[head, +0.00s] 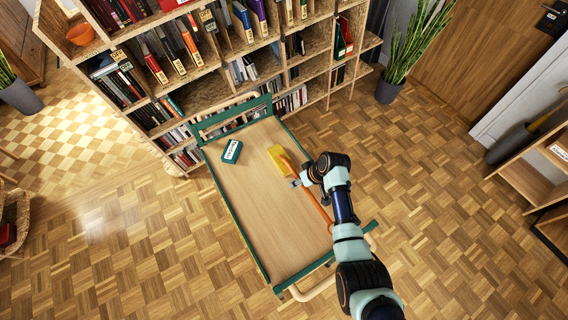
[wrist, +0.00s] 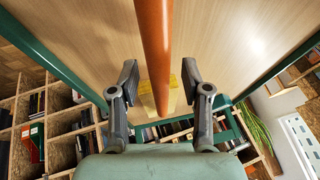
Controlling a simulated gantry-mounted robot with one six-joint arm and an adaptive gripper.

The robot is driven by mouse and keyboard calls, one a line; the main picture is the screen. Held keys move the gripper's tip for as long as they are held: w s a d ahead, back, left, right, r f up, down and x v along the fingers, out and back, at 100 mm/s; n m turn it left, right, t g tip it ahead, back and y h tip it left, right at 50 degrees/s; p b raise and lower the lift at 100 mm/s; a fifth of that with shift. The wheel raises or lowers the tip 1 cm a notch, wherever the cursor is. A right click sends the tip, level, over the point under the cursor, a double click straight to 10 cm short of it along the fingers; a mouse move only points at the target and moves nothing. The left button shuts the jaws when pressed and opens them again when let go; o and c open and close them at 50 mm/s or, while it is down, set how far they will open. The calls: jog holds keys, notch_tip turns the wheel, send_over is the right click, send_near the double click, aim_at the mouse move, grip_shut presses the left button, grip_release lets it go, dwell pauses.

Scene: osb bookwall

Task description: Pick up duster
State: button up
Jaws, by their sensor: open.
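The duster lies on the wooden deck of a green-framed cart (head: 255,225). Its yellow head (head: 277,160) points toward the bookshelf, and its orange handle (head: 318,208) runs back toward my arm, partly hidden by it. My gripper (head: 296,183) is over the duster near the head end. In the wrist view, my gripper (wrist: 159,73) is open, with one finger on each side of the orange handle (wrist: 153,45). The yellow head (wrist: 172,97) shows farther along, behind the handle. I cannot tell how far the fingers are above the deck, and I see no finger touching the handle.
A green box (head: 232,151) with a white label lies on the deck, left of the duster. A tall bookshelf (head: 205,92) full of books stands behind the cart. A potted plant (head: 390,88) stands at its right. Parquet floor is open on both sides of the cart.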

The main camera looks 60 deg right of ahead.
jog(key=shift+f, duration=0.25)
dwell(0.3)
grip_shut()
